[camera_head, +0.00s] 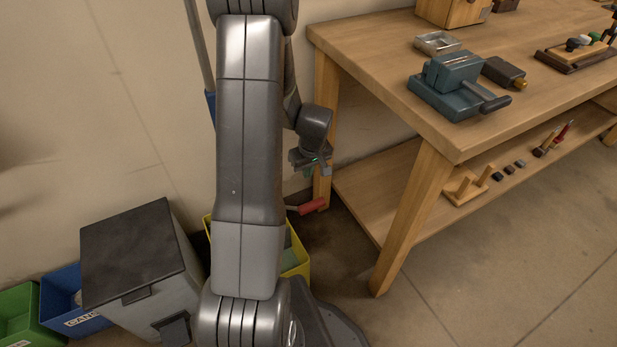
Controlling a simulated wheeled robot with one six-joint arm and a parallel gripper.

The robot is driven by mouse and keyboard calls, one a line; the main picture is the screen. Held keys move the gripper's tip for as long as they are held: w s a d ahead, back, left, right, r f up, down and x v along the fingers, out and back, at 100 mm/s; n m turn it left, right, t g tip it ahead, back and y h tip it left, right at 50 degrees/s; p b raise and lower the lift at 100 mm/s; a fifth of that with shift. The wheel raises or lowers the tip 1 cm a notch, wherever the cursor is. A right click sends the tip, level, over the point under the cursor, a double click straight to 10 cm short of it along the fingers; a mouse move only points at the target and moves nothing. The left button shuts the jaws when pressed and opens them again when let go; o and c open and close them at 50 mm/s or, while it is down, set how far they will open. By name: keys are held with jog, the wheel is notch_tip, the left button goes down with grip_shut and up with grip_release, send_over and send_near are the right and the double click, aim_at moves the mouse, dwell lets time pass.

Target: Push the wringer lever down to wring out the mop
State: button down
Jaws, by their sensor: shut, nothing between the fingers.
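A yellow mop bucket (303,262) stands on the floor, mostly hidden behind my arm. The wringer lever (313,206) has a red grip and sticks out to the right above the bucket. Its inner end is hidden by my arm. A grey mop pole (198,45) with a blue lower part (210,104) rises behind my arm at the left; the mop head is not visible. My gripper (316,170) is small in view, above the red grip in the picture, with a gap between them. It is shut and holds nothing.
A wooden workbench (370,40) stands at the right, its near-left leg (325,110) close behind my gripper. A teal vise (452,85) sits on top. A dark-lidded grey bin (135,250), a blue bin (62,290) and a green bin (22,315) stand at left. Floor at lower right is clear.

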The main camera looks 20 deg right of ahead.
jog(key=b, duration=0.2)
send_over(309, 203)
jog(key=w, duration=0.2)
notch_tip(309, 203, down, 8)
jog(key=shift+s+f+b, duration=0.2)
jog(key=shift+s+f, duration=0.1)
jog(key=shift+f, duration=0.35)
jog(key=shift+s+f+b, duration=0.2)
jog(key=shift+s+f, duration=0.1)
jog(key=shift+f, duration=0.3)
jog(key=shift+s+f, duration=0.25)
jog(key=shift+f, duration=0.05)
